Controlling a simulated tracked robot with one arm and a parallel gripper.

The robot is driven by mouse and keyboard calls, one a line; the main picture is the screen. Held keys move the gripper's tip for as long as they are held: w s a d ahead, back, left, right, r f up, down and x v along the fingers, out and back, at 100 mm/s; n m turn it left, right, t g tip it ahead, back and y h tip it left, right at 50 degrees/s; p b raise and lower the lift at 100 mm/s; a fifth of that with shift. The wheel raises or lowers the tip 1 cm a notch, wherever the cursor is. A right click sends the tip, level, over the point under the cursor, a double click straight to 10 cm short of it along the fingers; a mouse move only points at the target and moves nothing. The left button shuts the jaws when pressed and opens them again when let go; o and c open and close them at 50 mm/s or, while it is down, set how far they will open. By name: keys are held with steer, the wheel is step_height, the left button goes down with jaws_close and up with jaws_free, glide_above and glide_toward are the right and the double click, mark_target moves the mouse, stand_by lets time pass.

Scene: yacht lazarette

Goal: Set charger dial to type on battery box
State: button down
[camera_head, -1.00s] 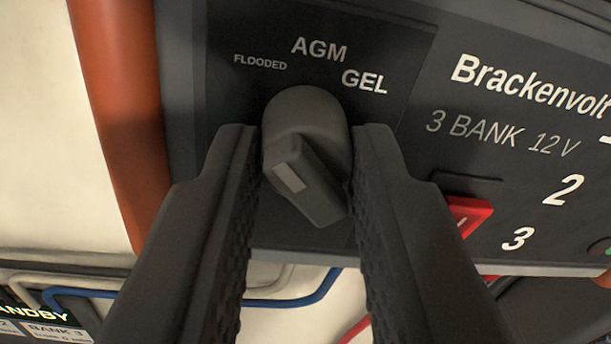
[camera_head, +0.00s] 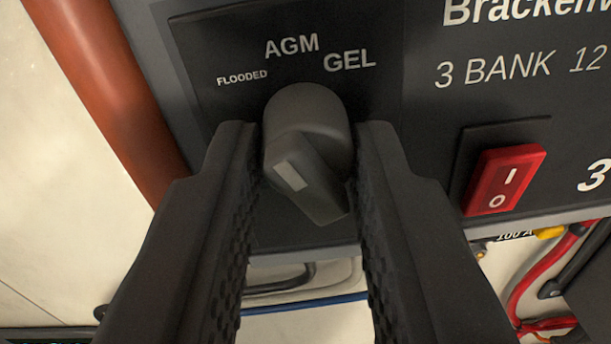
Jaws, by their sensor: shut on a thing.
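The charger dial (camera_head: 306,125) is a dark grey knob with a raised grip bar and a pale mark on the bar. It sits on the dark face of the charger (camera_head: 420,125). The labels FLOODED, AGM and GEL are printed above it, from left to right. The bar slants from upper left to lower right, with the pale mark toward its upper left part. My gripper (camera_head: 306,150) is shut on the dial, one finger on each side. The fingers hide the dial's side edges. No battery box is clearly identifiable.
A red rocker switch (camera_head: 505,180) marked I and O is right of my gripper. An orange-brown pipe (camera_head: 105,105) runs down the left. Red cables (camera_head: 522,290) and a yellow part (camera_head: 549,232) lie below the charger at the right.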

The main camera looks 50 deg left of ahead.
steer(key=m+p, duration=0.1)
steer(key=m, duration=0.2)
steer(key=shift+d, duration=0.15)
steer(key=shift+r+m+p, duration=0.15)
steer(key=shift+m+p, duration=0.2)
steer(key=shift+m, duration=0.45)
steer(key=c, duration=1.2)
jaws_free()
steer(key=shift+w+d, duration=0.1)
steer(key=shift+d, duration=0.05)
steer(key=shift+c, duration=0.2)
steer(key=shift+s, duration=0.2)
